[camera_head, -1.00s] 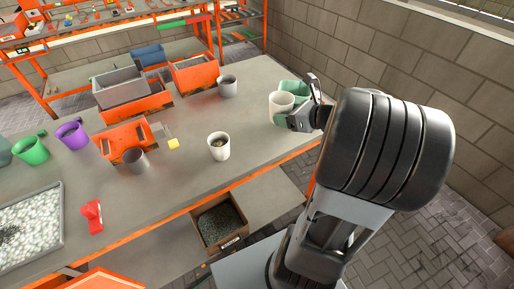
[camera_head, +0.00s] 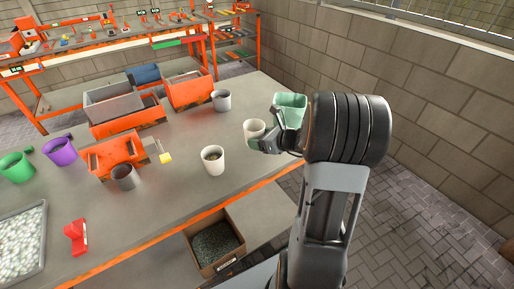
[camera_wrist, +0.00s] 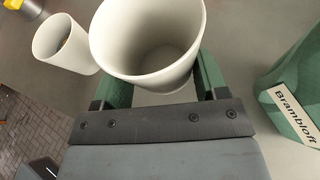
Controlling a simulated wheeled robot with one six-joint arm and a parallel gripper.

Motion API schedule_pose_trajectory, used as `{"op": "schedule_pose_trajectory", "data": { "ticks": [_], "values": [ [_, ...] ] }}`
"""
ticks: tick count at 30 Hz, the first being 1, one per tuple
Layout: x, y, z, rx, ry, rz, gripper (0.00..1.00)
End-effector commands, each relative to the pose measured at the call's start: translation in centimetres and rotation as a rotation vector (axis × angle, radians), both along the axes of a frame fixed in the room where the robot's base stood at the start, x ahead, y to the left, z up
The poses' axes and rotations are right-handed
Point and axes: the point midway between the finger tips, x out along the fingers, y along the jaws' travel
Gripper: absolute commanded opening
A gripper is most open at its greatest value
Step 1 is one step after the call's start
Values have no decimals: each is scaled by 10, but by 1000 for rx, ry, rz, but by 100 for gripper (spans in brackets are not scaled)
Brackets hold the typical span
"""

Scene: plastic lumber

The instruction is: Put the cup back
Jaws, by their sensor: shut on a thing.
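A white cup (camera_head: 254,129) is held upright in my gripper (camera_head: 268,141) over the right part of the workbench. In the wrist view the cup (camera_wrist: 146,35) sits between the two green fingers (camera_wrist: 154,88), and its inside looks empty. The fingers are shut on its sides. I cannot tell whether its base touches the bench.
A green container (camera_head: 292,108) labelled "Brambloft" (camera_wrist: 300,85) is close on the right. A grey cup (camera_head: 221,101) stands behind, near orange bins (camera_head: 188,92). A dark cup (camera_head: 124,177), a purple cup (camera_head: 60,151) and a green cup (camera_head: 16,167) are farther left. Bare bench (camera_head: 185,135) lies between.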

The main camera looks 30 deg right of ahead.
Motion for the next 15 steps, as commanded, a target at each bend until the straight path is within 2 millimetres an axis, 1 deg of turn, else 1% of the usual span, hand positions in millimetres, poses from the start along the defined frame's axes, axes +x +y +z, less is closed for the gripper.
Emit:
{"op": "schedule_pose_trajectory", "data": {
  "ticks": [4,7,12,15],
  "values": [
    [4,2,-6,0,1,1,41],
    [12,6,-17,1,4,2,41],
    [10,5,-38,1,3,0,41],
    [10,4,-43,0,1,0,41]
  ]
}}
